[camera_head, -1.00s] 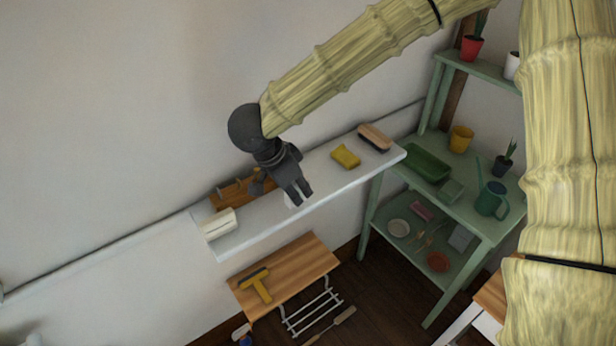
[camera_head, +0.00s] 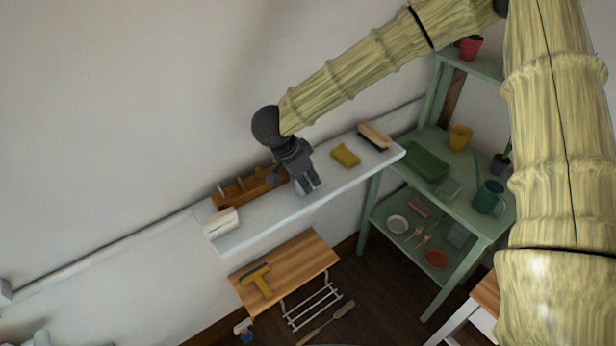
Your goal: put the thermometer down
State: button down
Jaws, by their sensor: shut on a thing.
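My gripper (camera_head: 311,188) is low over the middle of the white wall shelf (camera_head: 270,218), fingers pointing down. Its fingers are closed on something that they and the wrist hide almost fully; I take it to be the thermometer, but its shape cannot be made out. I cannot tell whether it touches the shelf top.
On the shelf are a wooden rack (camera_head: 240,190) and a white block-like thing (camera_head: 222,221) to the left, a yellow sponge (camera_head: 346,155) and a brush (camera_head: 374,134) to the right. A green shelf unit (camera_head: 470,212) stands right; a wooden bench (camera_head: 300,262) is below.

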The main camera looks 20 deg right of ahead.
dwell(0.3)
jog(key=c, duration=1.3)
grip_release()
jog(key=shift+f, duration=0.1)
jog(key=b+v, duration=0.1)
jog(key=v, duration=1.1)
